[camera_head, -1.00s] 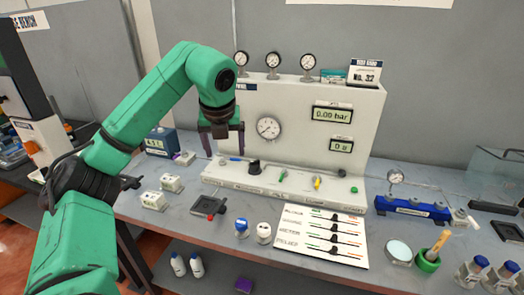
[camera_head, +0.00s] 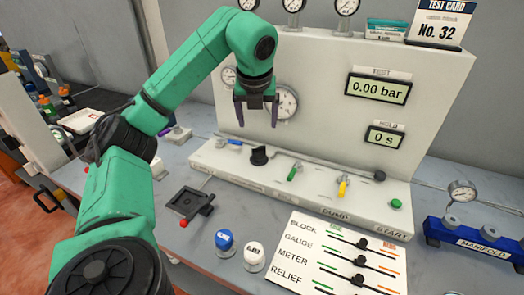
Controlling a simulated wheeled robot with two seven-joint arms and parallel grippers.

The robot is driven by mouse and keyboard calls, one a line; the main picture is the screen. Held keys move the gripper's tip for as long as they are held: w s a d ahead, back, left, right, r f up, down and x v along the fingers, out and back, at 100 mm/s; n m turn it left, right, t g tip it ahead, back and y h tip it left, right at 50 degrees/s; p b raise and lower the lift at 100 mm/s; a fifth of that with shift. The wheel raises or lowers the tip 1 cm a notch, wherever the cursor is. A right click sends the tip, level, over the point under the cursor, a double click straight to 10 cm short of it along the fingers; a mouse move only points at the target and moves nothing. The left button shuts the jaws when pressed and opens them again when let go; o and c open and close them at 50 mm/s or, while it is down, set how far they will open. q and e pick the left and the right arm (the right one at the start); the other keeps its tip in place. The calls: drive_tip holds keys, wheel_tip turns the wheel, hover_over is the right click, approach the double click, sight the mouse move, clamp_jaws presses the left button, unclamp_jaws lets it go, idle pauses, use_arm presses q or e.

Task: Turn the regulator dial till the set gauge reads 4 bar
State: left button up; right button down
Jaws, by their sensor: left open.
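A black knob (camera_head: 259,156), which looks like the regulator dial, sits on the sloped base of the white test panel (camera_head: 316,105). A round white gauge (camera_head: 290,101) is on the panel face above it, its left part hidden behind my gripper. A smaller gauge (camera_head: 229,77) shows left of my wrist. I cannot read either needle or tell which is the set gauge. My left gripper (camera_head: 257,122) is open and empty, fingers pointing down, above the black knob and apart from it in the picture. My right gripper is out of view.
Green (camera_head: 295,172) and yellow (camera_head: 342,187) valve levers and a green button (camera_head: 396,204) lie right of the knob. The upper display (camera_head: 378,89) reads 0.00 bar; the lower (camera_head: 384,136) reads 0 s. A blue manifold (camera_head: 474,241) stands at right.

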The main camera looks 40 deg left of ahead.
sight(259, 148)
use_arm(q)
drive_tip(key=p+x, duration=0.1)
drive_tip(key=x, duration=1.3)
drive_tip(key=shift+f, duration=0.1)
drive_tip(key=shift+s, duration=0.1)
drive_tip(key=c, duration=1.4)
drive_tip(key=shift+o, duration=0.2)
